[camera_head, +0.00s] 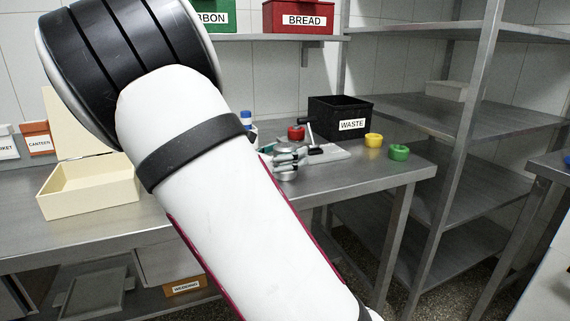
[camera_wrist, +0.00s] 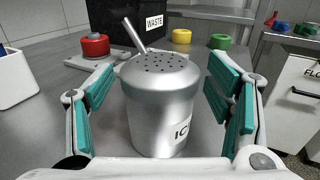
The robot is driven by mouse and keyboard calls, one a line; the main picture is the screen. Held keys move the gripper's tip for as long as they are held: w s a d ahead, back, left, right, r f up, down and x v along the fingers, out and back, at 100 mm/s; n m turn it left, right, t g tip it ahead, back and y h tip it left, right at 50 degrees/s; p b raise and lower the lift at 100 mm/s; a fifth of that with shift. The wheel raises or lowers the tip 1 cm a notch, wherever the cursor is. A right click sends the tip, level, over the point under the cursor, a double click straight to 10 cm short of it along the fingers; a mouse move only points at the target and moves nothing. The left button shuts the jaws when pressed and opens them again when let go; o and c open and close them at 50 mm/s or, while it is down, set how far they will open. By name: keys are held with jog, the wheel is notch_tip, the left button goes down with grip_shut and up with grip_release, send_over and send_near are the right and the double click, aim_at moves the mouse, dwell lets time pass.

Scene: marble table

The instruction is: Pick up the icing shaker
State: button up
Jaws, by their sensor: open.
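The icing shaker (camera_wrist: 155,105) is a silver metal can with a perforated domed lid and a white label partly reading "ICI". It stands upright on the table in the middle of the wrist view. My gripper (camera_wrist: 161,88) is open, with one teal-padded finger on each side of the shaker. Visible gaps remain between the pads and the can. In the head view my arm hides much of the table, and metallic parts show at its right edge, where I cannot clearly tell shaker from gripper.
A black WASTE bin (camera_head: 340,118) stands behind, with red (camera_head: 296,132), yellow (camera_head: 373,140) and green (camera_head: 398,152) round items nearby. A grey board with a metal lever (camera_head: 325,152) lies close behind the shaker. A cream open box (camera_head: 88,190) is at left.

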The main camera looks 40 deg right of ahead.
jog(key=c, duration=1.5)
jog(key=shift+r, duration=0.1)
